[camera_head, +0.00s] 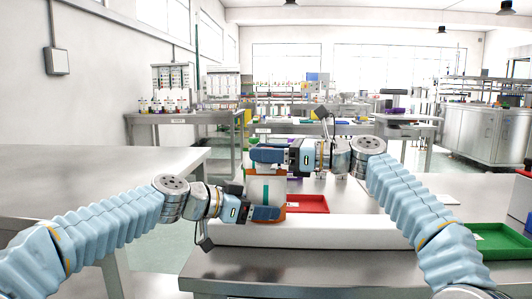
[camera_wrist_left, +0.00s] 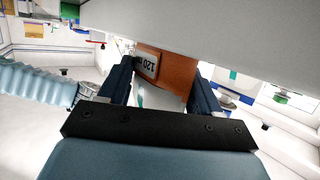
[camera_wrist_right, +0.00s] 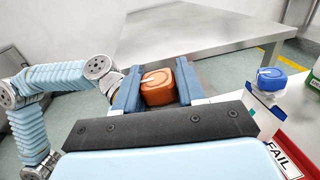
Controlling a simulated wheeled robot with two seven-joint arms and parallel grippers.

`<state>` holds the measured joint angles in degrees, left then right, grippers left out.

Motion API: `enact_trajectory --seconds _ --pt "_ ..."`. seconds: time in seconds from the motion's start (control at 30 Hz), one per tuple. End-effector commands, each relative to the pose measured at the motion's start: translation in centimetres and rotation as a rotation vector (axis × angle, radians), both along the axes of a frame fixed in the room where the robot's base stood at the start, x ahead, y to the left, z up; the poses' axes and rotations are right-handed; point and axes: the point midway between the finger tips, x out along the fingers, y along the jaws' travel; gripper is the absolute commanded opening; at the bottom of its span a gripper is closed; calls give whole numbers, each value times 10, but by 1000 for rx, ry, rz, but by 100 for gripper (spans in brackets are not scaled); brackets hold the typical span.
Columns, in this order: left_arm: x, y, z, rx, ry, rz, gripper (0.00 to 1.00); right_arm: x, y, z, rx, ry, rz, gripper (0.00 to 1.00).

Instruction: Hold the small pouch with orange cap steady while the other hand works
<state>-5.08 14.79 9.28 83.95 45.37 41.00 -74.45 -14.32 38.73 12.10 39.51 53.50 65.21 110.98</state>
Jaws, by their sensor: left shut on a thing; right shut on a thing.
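The small pouch (camera_head: 265,190) stands upright between my two grippers in the head view, with a whitish body, a green stripe and orange low down. My left gripper (camera_head: 266,213) is shut on its lower part; the left wrist view shows an orange face (camera_wrist_left: 168,70) with a "120" label between the fingers. My right gripper (camera_head: 266,155) is above the left one and shut at the pouch's top. In the right wrist view the orange cap (camera_wrist_right: 158,86) sits between its fingers. The fingers hide much of the pouch in the head view.
A long white bar (camera_head: 330,232) lies just in front of the pouch along the steel table. A red tray (camera_head: 308,204) lies behind it; a green tray (camera_head: 485,241) is at the right. A blue-capped container (camera_wrist_right: 271,79) stands close to the right gripper. Another steel table (camera_head: 80,185) is at left.

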Motion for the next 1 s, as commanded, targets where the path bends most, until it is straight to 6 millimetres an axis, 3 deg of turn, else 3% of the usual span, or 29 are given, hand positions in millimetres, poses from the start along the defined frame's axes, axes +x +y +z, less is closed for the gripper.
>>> enact_trajectory --seconds 0.1,0.13,0.27,0.53,0.67,1.0 --pt "0 0 0 0 0 0 47 0 0 0 0 0 0 9" --pt "0 0 0 0 0 0 47 0 0 0 0 0 0 41" --pt "0 0 0 0 0 1 47 0 0 0 0 0 -1 61" --pt "0 0 0 0 0 1 46 0 0 0 0 0 -2 62" --pt "0 0 0 0 0 1 46 -1 -9 0 -1 1 -3 62" --pt "0 0 0 0 0 1 46 -13 -82 0 0 0 -6 62"
